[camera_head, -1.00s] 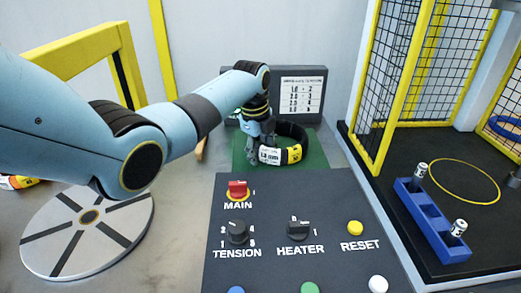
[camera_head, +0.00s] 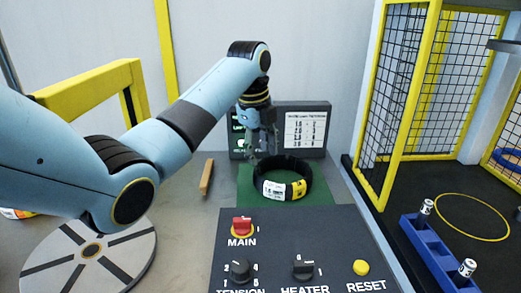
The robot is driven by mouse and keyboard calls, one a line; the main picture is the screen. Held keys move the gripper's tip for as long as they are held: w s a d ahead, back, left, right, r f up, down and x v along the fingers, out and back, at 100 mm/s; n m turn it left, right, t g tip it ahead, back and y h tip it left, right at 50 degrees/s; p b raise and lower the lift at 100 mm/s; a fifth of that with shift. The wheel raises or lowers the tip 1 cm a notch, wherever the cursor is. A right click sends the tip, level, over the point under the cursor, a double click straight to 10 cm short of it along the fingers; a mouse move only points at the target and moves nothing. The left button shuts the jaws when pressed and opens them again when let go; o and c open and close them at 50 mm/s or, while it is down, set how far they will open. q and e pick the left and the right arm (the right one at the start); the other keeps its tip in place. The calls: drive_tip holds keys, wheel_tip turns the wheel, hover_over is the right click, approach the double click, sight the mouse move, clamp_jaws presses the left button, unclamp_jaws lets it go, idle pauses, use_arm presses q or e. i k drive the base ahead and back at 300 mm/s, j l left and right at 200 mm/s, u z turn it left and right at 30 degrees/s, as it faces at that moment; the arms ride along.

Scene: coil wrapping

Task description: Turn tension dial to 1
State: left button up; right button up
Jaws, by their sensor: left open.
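The black tension dial (camera_head: 239,270) sits at the lower left of the dark control panel (camera_head: 320,243). Its label is cut by the bottom edge, and its pointer setting is too small to read. My left gripper (camera_head: 262,150) hangs open above the back left of the green mat, well behind the dial. A black coil (camera_head: 305,172) with a white and yellow label lies on the green mat (camera_head: 322,211), just below and in front of the gripper. My right gripper is not in view.
A red main switch (camera_head: 242,225), a heater knob (camera_head: 303,268) and a yellow reset button (camera_head: 361,267) share the panel. A round turntable (camera_head: 130,262) is at left. A yellow-framed cage (camera_head: 401,110) and blue holder (camera_head: 424,249) stand right. A display (camera_head: 327,115) is behind.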

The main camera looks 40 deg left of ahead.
sight(240, 275)
drive_tip(key=k+l, duration=1.15)
drive_tip(key=k, duration=0.15)
